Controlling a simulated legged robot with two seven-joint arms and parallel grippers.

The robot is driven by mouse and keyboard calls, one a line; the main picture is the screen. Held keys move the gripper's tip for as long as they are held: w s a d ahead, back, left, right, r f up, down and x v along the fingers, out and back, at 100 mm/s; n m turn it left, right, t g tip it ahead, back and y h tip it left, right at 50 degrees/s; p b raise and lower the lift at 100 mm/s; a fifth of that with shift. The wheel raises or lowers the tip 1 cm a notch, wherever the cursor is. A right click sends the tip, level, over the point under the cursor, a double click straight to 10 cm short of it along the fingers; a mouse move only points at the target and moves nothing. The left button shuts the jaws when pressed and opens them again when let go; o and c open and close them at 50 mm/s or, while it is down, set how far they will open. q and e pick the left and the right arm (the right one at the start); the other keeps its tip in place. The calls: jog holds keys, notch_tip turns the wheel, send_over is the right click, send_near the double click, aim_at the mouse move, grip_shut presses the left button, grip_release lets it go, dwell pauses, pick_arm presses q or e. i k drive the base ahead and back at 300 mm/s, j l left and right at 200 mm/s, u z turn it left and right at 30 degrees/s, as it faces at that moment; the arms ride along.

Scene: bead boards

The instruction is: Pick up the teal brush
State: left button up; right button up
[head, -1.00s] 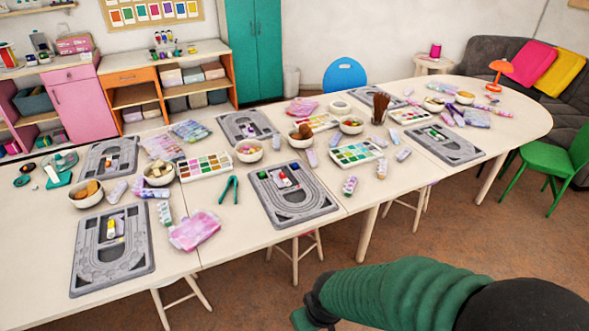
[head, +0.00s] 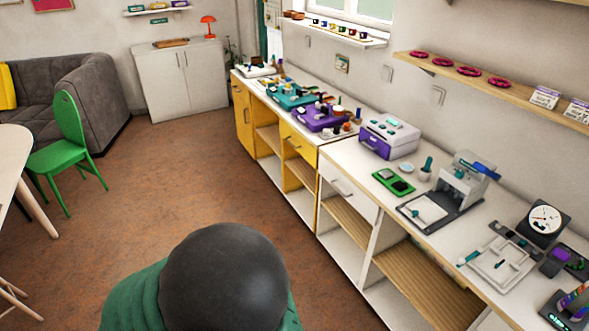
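A thin teal stick (head: 468,258), possibly the teal brush, lies on the right-hand counter at the left edge of a white tray (head: 512,256). A teal upright item (head: 428,163) stands in a small white cup (head: 424,175) farther back. Both are too small to tell which is a brush. Neither of my grippers is in view.
The long counter (head: 342,157) along the right wall holds a purple-and-white box (head: 389,137), a press (head: 463,180) and a dial scale (head: 544,222). The brown floor (head: 190,190) is open. A green chair (head: 68,145) and a white table (head: 10,150) stand left.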

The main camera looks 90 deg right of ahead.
aim_at(429, 160)
jog(key=z, duration=3.55)
jog(key=i+j+z, duration=0.15)
jog(key=i, duration=0.25)
jog(key=i+j+z, duration=0.2)
jog(key=i, duration=0.2)
